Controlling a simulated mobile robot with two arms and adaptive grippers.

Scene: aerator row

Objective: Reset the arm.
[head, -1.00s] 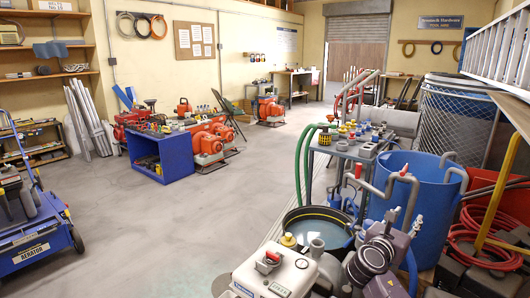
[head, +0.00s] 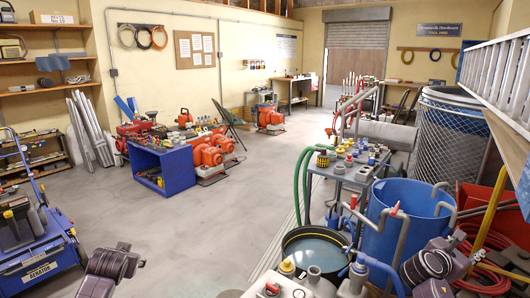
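The task names no object apart from my arm. In the head view, dark ribbed and grey parts of my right arm and gripper (head: 432,266) show at the lower right, in front of the blue barrel (head: 398,215). I cannot make out its fingers. A similar dark part of my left arm (head: 110,266) shows at the lower left, above bare floor near the blue cart (head: 38,245). Its fingers cannot be made out either. I see nothing held by either arm.
A grey bench (head: 350,172) with small fittings and a black water tub (head: 316,240) stand right of centre. A grey pump unit (head: 290,285) is at the bottom edge. Red hose (head: 482,275) lies at the right. A blue table (head: 165,165) stands across open concrete floor (head: 215,225).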

